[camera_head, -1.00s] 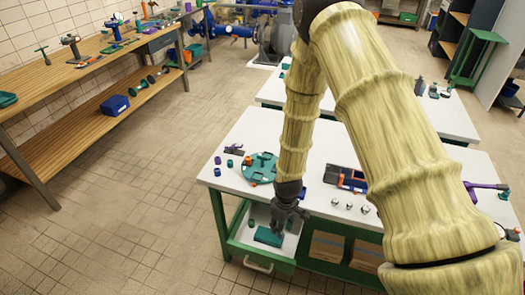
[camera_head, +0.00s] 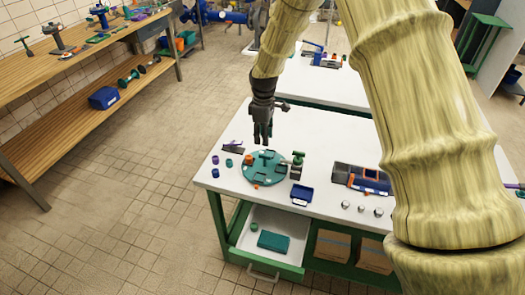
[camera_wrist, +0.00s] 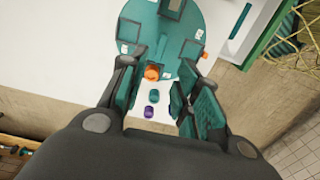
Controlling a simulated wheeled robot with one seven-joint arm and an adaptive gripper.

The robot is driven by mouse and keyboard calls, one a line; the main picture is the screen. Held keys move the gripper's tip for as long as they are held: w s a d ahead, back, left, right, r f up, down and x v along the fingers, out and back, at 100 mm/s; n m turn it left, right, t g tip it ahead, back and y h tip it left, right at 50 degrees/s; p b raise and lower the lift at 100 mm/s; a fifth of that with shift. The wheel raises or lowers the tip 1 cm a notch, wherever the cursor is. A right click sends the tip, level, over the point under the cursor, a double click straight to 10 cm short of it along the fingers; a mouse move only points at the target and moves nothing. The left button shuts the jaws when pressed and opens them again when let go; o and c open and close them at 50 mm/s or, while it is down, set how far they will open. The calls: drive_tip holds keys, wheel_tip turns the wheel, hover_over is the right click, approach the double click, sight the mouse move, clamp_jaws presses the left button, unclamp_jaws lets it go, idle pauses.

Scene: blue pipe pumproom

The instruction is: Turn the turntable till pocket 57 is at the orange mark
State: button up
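The turntable (camera_head: 277,180) is a round teal disc on the white table, with raised pockets, small white labels and a teal T-shaped handle (camera_head: 264,158) on top. In the wrist view the turntable (camera_wrist: 188,18) fills the upper middle. The label numbers are too small to read, so I cannot tell which pocket is 57. A small orange mark (camera_head: 256,187) sits at the disc's front rim; it also shows in the wrist view (camera_wrist: 204,55). An orange piece (camera_head: 248,160) is on the disc's left side. My gripper (camera_head: 263,141) is open and empty above the turntable, pointing down.
Small teal and purple cylinders (camera_head: 215,173) stand left of the disc. A green-topped device (camera_head: 298,163) and a blue bin (camera_head: 302,195) stand right of it. An open drawer (camera_head: 270,226) holds a teal block (camera_head: 273,241). Silver knobs (camera_head: 362,209) lie further right.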

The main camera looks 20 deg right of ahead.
sight(264, 155)
drive_tip(key=shift+f+p, duration=1.25)
drive_tip(key=shift+f, duration=3.05)
clamp_jaws()
